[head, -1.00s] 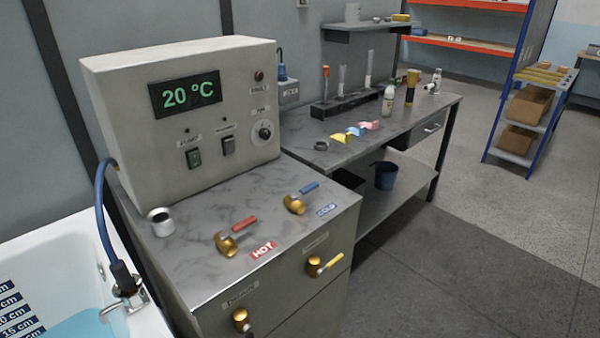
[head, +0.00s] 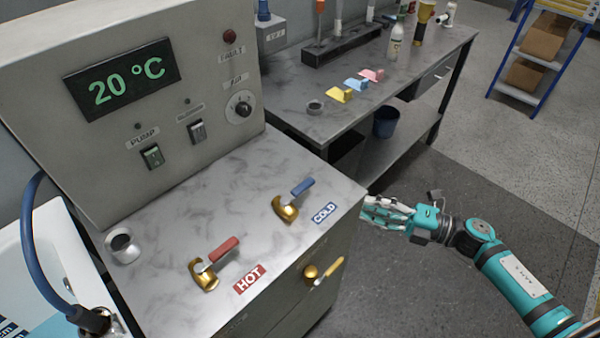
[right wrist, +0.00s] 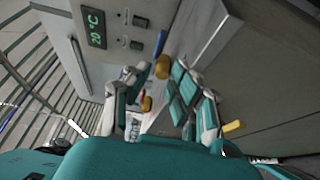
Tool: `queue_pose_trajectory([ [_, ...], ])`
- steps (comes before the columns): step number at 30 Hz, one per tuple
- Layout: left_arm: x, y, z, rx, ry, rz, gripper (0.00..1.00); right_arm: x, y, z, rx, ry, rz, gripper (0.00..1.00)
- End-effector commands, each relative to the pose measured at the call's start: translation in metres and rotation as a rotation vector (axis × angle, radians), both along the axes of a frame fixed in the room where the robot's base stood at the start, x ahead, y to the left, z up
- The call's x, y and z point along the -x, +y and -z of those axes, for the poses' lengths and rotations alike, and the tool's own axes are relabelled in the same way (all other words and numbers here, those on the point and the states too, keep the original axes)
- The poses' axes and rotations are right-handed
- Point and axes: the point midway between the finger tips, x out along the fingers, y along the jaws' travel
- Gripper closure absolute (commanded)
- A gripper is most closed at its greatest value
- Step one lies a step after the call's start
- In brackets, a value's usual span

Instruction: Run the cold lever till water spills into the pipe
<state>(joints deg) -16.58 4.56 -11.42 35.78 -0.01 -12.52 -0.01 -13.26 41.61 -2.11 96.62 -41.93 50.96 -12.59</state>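The cold lever (head: 300,188), a blue handle on a brass body, stands on the grey counter beside the COLD label (head: 325,213). It also shows in the right wrist view (right wrist: 162,66), beyond the fingers. The hot lever (head: 217,254), with a red handle, is nearer the front left. A short silver pipe (head: 122,246) with an open top stands at the counter's left; I see no water at it. My right gripper (head: 372,208) is just right of the counter edge, apart from the cold lever. In the right wrist view its fingers (right wrist: 155,100) are spread and empty. My left gripper is out of view.
A control box (head: 200,60) reading 20 °C stands behind the levers. A brass valve with a yellow handle (head: 328,272) sticks out of the cabinet front. A bathtub (head: 45,262) and blue hose (head: 35,250) are at left. A side bench (head: 300,110) holds bottles and small items.

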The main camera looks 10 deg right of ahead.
Motion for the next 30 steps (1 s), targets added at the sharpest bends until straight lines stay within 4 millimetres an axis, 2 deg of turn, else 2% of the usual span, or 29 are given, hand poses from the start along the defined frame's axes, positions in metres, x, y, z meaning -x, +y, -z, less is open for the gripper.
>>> queue_pose_trajectory([
  [3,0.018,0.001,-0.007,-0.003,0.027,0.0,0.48,-0.012,0.016,-0.004,-0.005,-0.002,0.002,0.77],
  [8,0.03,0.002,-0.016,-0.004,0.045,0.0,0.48,-0.032,0.045,-0.005,-0.006,-0.002,0.003,0.77],
  [11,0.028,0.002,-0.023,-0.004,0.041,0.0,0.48,-0.045,0.063,-0.005,-0.008,-0.001,0.005,0.77],
  [15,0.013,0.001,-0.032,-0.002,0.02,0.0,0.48,-0.062,0.089,-0.005,-0.007,0.0,0.005,0.77],
  [21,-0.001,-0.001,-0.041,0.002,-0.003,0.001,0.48,-0.081,0.118,-0.003,-0.006,0.002,0.005,0.77],
  [30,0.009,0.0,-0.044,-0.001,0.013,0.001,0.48,-0.093,0.135,0.0,-0.003,0.001,0.006,0.77],
])
